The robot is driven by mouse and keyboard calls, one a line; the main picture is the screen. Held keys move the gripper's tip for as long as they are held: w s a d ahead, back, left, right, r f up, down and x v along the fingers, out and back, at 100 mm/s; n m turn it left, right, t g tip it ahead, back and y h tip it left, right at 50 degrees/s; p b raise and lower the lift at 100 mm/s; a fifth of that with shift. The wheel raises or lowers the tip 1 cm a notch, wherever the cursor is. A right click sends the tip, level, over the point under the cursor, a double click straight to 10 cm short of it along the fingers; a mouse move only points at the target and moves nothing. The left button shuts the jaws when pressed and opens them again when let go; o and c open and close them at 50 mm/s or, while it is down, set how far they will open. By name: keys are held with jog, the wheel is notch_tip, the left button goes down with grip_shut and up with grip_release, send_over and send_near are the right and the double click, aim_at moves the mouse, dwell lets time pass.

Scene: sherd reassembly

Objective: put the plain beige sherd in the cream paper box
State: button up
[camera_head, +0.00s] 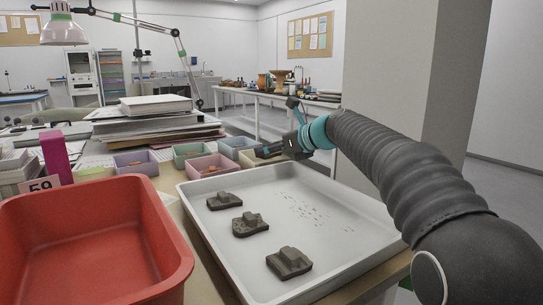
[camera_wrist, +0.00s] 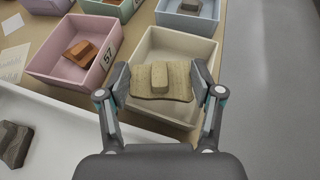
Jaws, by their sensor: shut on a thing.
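The plain beige sherd (camera_wrist: 160,82), a flat piece with a raised block on top, is between the fingers of my gripper (camera_wrist: 161,84) in the wrist view. My gripper is shut on it and holds it over the cream paper box (camera_wrist: 177,38). How high the sherd is above the box floor I cannot tell. In the head view my gripper (camera_head: 268,152) is at the far edge of the white tray, over the cream box (camera_head: 247,161); the sherd is not clearly visible there.
The white tray (camera_head: 330,247) holds several dark grey sherds (camera_head: 289,262). Pink (camera_wrist: 107,22), green, lilac and blue boxes stand around the cream box. The pink one holds an orange-brown sherd (camera_wrist: 81,53). A red bin (camera_head: 90,240) stands at the left.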

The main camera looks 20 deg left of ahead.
jog(key=shift+f, duration=0.85)
jog(key=o, duration=1.1)
jog(key=shift+o, duration=0.2)
jog(key=shift+r, duration=0.2)
jog(key=shift+r+p+v, duration=0.2)
jog(key=shift+p+v, duration=0.1)
jog(key=shift+v, duration=2.8)
jog(key=shift+r+p+v, duration=0.2)
jog(key=shift+p+v, duration=0.1)
jog(key=shift+v, duration=2.85)
jog(key=shift+w+a, duration=0.1)
jog(key=shift+a, duration=0.1)
